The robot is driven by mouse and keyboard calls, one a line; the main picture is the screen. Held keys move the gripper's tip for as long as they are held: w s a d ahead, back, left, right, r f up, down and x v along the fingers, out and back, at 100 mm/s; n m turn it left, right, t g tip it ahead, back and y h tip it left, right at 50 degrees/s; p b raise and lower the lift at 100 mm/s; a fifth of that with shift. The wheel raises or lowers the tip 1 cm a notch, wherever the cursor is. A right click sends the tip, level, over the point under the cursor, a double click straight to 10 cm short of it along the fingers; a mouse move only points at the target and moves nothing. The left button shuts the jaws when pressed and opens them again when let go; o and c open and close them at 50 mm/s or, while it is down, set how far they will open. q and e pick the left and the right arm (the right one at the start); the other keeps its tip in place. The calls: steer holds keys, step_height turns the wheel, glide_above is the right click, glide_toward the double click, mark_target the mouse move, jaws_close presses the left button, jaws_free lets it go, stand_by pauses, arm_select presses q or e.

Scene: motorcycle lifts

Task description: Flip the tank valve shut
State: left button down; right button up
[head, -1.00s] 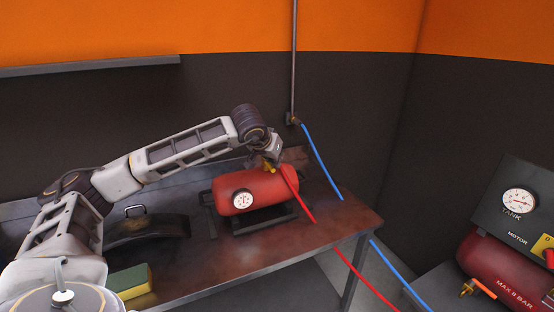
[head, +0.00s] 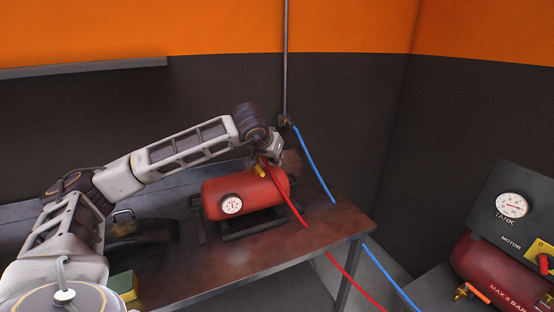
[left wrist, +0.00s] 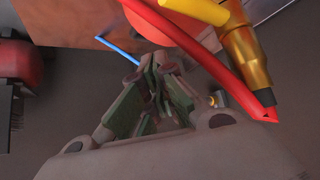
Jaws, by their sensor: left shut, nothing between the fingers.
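The small red tank (head: 245,196) with a round white gauge (head: 231,204) lies on the workbench. Its valve has a yellow handle (head: 260,170) at the top right end, close to my left gripper (head: 275,152). In the left wrist view the yellow handle (left wrist: 195,10) crosses the top edge, beside a brass fitting (left wrist: 245,55) and the red hose (left wrist: 200,50). My left gripper (left wrist: 152,68) is shut and empty, its fingers apart from the handle in that view. How far the handle is turned is hard to tell. My right gripper is out of view.
The red hose (head: 290,205) runs off the bench (head: 310,235). A blue hose (head: 312,165) hangs from the wall pipe behind. A compressor (head: 480,262) with a tank gauge and motor switch stands at right. A sponge (head: 124,284) lies at left.

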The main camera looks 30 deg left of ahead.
arm_select(q)
step_height(320, 180, up, 6)
glide_above(259, 171)
steer(key=shift+w+d+f, duration=0.1)
steer(key=shift+w+d, duration=0.15)
steer(key=shift+w, duration=0.15)
steer(key=shift+s+a+r, duration=0.35)
steer(key=shift+s+r, duration=0.2)
steer(key=shift+r, duration=0.2)
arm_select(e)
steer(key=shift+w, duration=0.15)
arm_select(q)
steer(key=shift+f, duration=0.1)
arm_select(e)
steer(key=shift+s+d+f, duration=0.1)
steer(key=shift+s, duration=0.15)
